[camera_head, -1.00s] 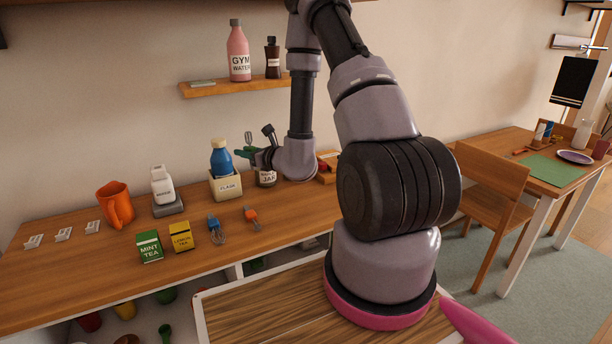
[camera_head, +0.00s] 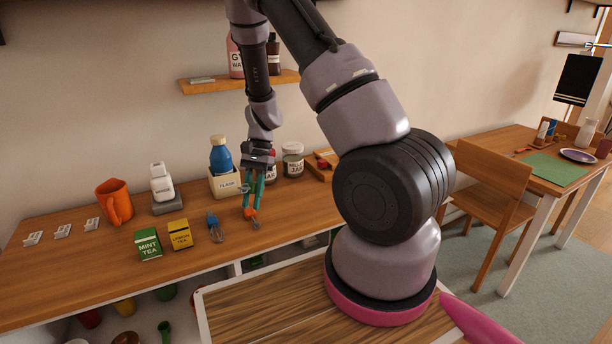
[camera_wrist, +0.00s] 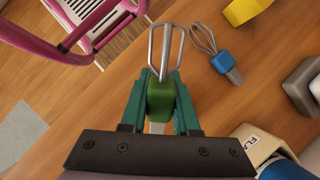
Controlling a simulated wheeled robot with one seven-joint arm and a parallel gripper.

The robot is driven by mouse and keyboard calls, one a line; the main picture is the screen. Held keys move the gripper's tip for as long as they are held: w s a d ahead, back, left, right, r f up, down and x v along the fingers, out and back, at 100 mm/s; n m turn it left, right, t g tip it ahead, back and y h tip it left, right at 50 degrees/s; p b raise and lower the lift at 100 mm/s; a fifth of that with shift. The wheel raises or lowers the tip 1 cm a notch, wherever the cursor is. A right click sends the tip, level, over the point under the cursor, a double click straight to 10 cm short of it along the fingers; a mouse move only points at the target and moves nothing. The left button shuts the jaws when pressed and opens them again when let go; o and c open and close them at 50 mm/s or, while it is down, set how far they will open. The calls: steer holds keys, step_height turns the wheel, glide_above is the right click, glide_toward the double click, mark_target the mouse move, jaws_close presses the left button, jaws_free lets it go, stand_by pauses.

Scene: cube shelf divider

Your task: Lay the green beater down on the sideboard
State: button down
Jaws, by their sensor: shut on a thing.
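The green beater (camera_wrist: 160,103) has a green block handle and grey wire loops. My gripper (camera_head: 250,207) is shut on its handle; the wrist view shows a teal finger on each side of it, with the loops sticking out beyond the fingers. In the head view my fingers point down over the front part of the wooden sideboard (camera_head: 90,272).
A yellow lemon tea box (camera_head: 180,234) and a green mint tea box (camera_head: 148,244) stand left of the blue beater. A flask in a cream holder (camera_head: 225,184) and jars (camera_head: 293,160) stand behind.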

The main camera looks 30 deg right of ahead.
mark_target(306, 199)
steer(key=d+n+h, duration=0.1)
steer(key=d+n, duration=0.1)
steer(key=d, duration=0.1)
steer(key=d+f+n+t+h, duration=0.1)
steer(key=d+n, duration=0.1)
steer(key=d, duration=0.1)
steer(key=d+f+n+h, duration=0.1)
steer(key=d+n, duration=0.1)
steer(key=d, duration=0.1)
steer(key=shift+w+d, duration=0.2)
steer(key=shift+w, duration=0.15)
steer(key=w+d+n+t, duration=0.1)
steer(key=d, duration=0.2)
steer(key=w+d+r+n+t, duration=0.1)
steer(key=w+d+n, duration=0.1)
steer(key=d, duration=0.1)
steer(key=w+d+n, duration=0.2)
steer(key=d, duration=0.1)
steer(key=shift+w+d+r+t+h, duration=0.15)
steer(key=shift+w+d+t+h, duration=0.05)
steer(key=shift+d+t+h, duration=0.2)
steer(key=shift+w+d+r, duration=0.1)
steer(key=shift+w, duration=0.05)
steer(key=shift+f, duration=3.15)
